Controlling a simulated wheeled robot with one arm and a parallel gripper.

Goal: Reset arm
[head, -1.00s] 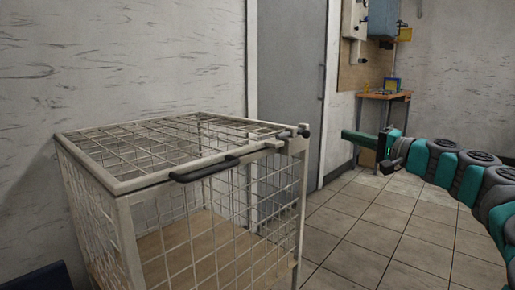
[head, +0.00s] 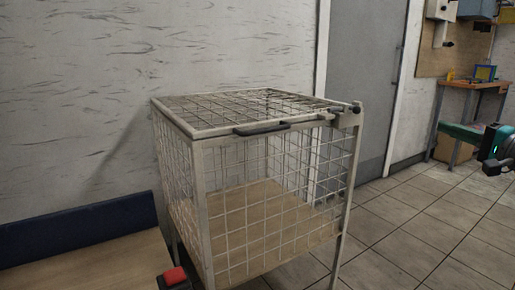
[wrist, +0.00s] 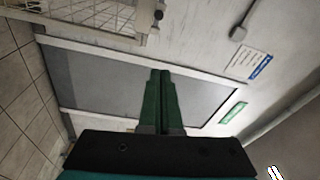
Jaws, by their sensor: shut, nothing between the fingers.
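My gripper (wrist: 160,100) shows in the wrist view with its two green fingers together and nothing between them. It points toward a grey door in a white wall. In the head view my gripper (head: 462,132) is at the right edge, raised above the tiled floor, with most of my arm out of the picture. It is well to the right of the wire cage and apart from it.
A white wire cage (head: 197,160) with a closed mesh lid and black handle stands in the middle. A grey door (head: 362,85) is behind it. A workbench (head: 474,86) stands at the far right. A blue-backed bench (head: 80,235) is at left. Tiled floor is clear at right.

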